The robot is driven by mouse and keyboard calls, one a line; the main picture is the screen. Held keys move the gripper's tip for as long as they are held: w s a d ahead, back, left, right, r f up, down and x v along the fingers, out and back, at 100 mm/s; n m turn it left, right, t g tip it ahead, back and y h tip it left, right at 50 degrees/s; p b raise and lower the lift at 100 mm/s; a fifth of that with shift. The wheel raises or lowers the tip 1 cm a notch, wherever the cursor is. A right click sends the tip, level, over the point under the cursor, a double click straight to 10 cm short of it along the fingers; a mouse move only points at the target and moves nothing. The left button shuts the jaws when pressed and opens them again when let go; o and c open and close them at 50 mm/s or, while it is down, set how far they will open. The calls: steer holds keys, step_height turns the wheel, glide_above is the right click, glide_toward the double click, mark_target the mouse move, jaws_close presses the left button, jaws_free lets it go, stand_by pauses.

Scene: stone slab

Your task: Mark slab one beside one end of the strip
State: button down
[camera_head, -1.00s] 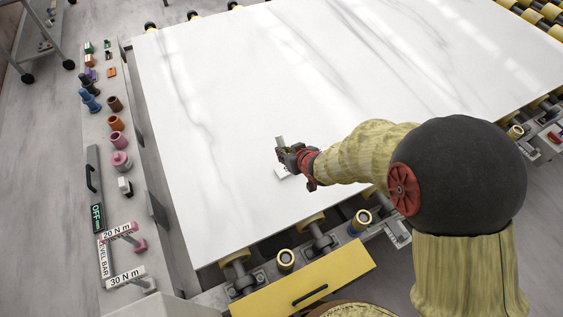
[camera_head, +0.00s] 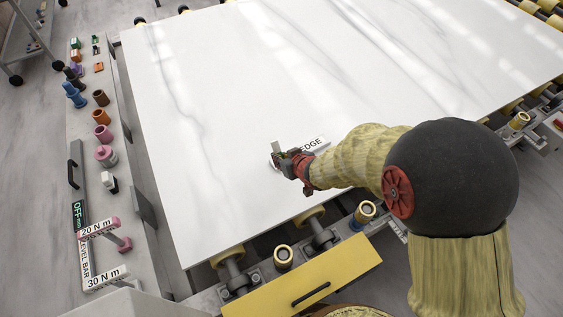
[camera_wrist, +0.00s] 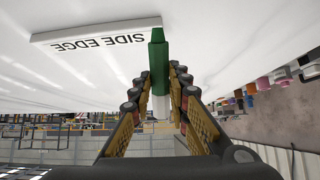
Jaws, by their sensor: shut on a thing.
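A white strip lettered "SIDE EDGE" (camera_wrist: 95,40) lies on the white, grey-veined slab (camera_head: 230,90) near its front edge. In the head view the part of the strip (camera_head: 316,143) lettered "EDGE" shows beyond my gripper, which hides its middle. My gripper (camera_head: 279,155) is over the strip's left end. In the wrist view my gripper (camera_wrist: 157,82) is shut on a green-and-white marker (camera_wrist: 158,62). The green tip overlaps the strip's end in the picture. I cannot tell whether the tip touches the slab. I see no mark on the slab.
Colored cups and holders (camera_head: 103,133) line a ledge left of the slab, with a level bar (camera_head: 82,215) and two torque-labelled tools, "20 N m" (camera_head: 101,228) and "30 N m" (camera_head: 107,277). Rollers (camera_head: 283,257) and a yellow panel (camera_head: 305,282) lie before the slab. Most of the slab is clear.

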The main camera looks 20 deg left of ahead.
steer(key=shift+f, duration=0.25)
steer(key=shift+f+b, duration=2.6)
steer(key=shift+f, duration=0.1)
steer(key=shift+f+b, duration=0.3)
steer(key=shift+f, duration=0.3)
steer(key=shift+w+a+p, duration=0.85)
steer(key=shift+w+a, duration=0.25)
steer(key=shift+a, duration=0.3)
stand_by(3.1)
